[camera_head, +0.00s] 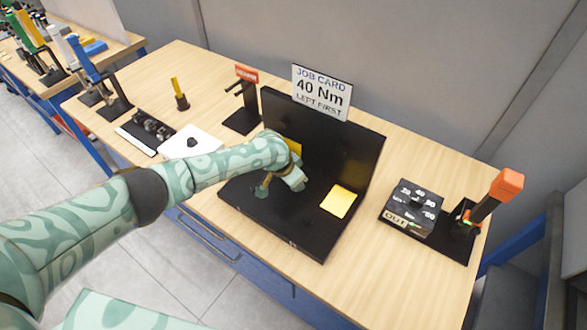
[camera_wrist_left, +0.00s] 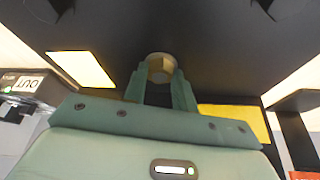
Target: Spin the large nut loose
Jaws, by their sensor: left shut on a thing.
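The large nut (camera_wrist_left: 160,68) shows in the left wrist view as a round, brownish-grey end between the fingertips, against a dark surface. My left gripper (camera_wrist_left: 161,80) is shut on it, with one finger on each side. In the head view my left gripper (camera_head: 262,191) is low over the base of the black L-shaped fixture (camera_head: 262,212). The nut is hidden by the hand there, and I cannot tell how far it is threaded. My right gripper is in neither view.
A yellow pad (camera_head: 340,201) lies right of the hand; another (camera_head: 294,146) is partly behind my arm. A job card (camera_head: 321,92) reads "40 Nm, LEFT FIRST". A dial box (camera_head: 411,208) and an orange-handled tool (camera_head: 495,195) stand right. A white tray (camera_head: 205,133) is left.

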